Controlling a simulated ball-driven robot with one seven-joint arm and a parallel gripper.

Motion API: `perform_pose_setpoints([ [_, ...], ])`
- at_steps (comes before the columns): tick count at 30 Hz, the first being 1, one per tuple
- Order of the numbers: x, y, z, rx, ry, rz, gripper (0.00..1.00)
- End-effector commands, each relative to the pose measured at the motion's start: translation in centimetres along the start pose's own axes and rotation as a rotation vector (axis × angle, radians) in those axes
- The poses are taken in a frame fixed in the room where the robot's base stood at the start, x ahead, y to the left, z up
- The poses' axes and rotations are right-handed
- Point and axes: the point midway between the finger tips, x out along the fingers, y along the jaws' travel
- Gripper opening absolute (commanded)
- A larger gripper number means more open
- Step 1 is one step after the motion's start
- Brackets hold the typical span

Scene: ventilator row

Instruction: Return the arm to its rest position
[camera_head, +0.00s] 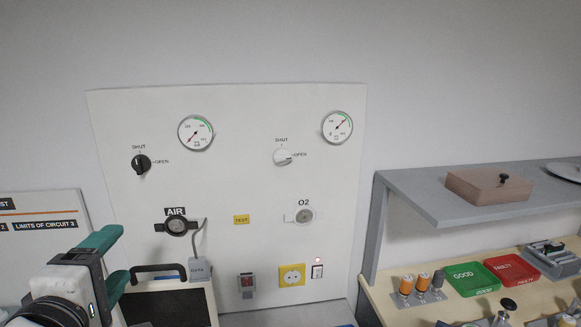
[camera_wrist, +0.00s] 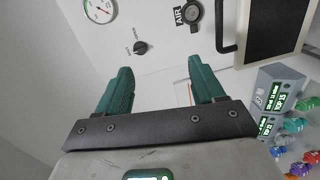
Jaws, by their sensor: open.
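My gripper (camera_head: 113,256) is at the lower left of the head view, in front of the wall panel's left edge. Its two green fingers are spread apart with nothing between them. The wrist view shows the same open fingers (camera_wrist: 160,68), with bare wall panel beyond the gap. The fingers appear clear of the black knob (camera_wrist: 140,48) and the AIR outlet (camera_wrist: 191,14). My arm's wrist shows at the bottom left corner of the head view; the rest of the arm is hidden.
The wall panel (camera_head: 240,130) carries two gauges, a black knob (camera_head: 141,163), a white knob (camera_head: 283,157) and an O2 outlet (camera_head: 304,216). A black-handled unit (camera_head: 165,300) stands below. At right are a shelf (camera_head: 430,200), a green tray (camera_head: 471,278) and a red tray (camera_head: 511,269).

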Motion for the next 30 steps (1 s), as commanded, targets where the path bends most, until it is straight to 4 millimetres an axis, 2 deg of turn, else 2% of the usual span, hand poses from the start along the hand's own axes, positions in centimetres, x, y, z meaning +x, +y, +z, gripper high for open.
perform_pose_setpoints([
  [7, 2.0, -5.0, 5.6, 0.095, -0.071, -0.127, 0.68],
  [11, 3.0, -8.8, 10.1, 0.176, -0.133, -0.222, 0.68],
  [17, 2.8, -17.2, 20.3, 0.378, -0.291, -0.416, 0.68],
  [20, 1.5, -21.6, 25.6, 0.492, -0.387, -0.508, 0.68],
  [23, -0.7, -25.7, 30.8, 0.611, -0.489, -0.591, 0.68],
  [26, -3.8, -29.6, 35.7, 0.737, -0.600, -0.664, 0.68],
  [30, -9.5, -34.5, 41.8, 0.918, -0.766, -0.751, 0.68],
])
